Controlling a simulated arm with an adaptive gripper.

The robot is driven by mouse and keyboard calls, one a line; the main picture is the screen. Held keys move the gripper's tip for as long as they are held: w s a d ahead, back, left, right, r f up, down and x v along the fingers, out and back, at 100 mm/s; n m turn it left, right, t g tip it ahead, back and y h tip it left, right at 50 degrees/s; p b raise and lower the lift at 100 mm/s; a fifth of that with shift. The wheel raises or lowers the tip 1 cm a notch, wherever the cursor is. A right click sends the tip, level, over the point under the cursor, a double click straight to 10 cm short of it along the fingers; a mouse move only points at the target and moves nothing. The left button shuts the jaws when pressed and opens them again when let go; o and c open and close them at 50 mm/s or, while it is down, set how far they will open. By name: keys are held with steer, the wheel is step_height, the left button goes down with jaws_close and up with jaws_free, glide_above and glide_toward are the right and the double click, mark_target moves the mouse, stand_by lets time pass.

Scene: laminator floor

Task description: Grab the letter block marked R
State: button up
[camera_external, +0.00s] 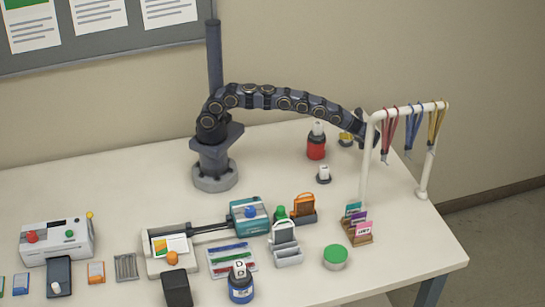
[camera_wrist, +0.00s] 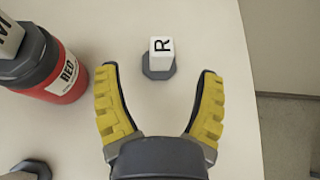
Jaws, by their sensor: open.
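The white letter block marked R (camera_wrist: 160,47) sits on a small dark octagonal base (camera_wrist: 158,73) in the wrist view, its letter turned sideways. My gripper (camera_wrist: 159,72) is open, with its yellow fingers spread wide. The block shows ahead, beyond the gap between the fingertips, and nothing is held. In the external view my gripper (camera_external: 349,134) is low near the back right of the table. It is small there and hides most of the R block, so I cannot read the letter in that view.
A red jar (camera_wrist: 70,78) topped by a block marked M (camera_wrist: 8,35) stands close beside the left finger. Another dark base (camera_wrist: 36,168) lies at lower left. The table's edge runs along the right. A white rack with lanyards (camera_external: 410,108) stands right of my gripper.

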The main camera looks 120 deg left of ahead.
steer(key=x, duration=0.7)
steer(key=shift+w+a+r, duration=0.1)
jaws_close()
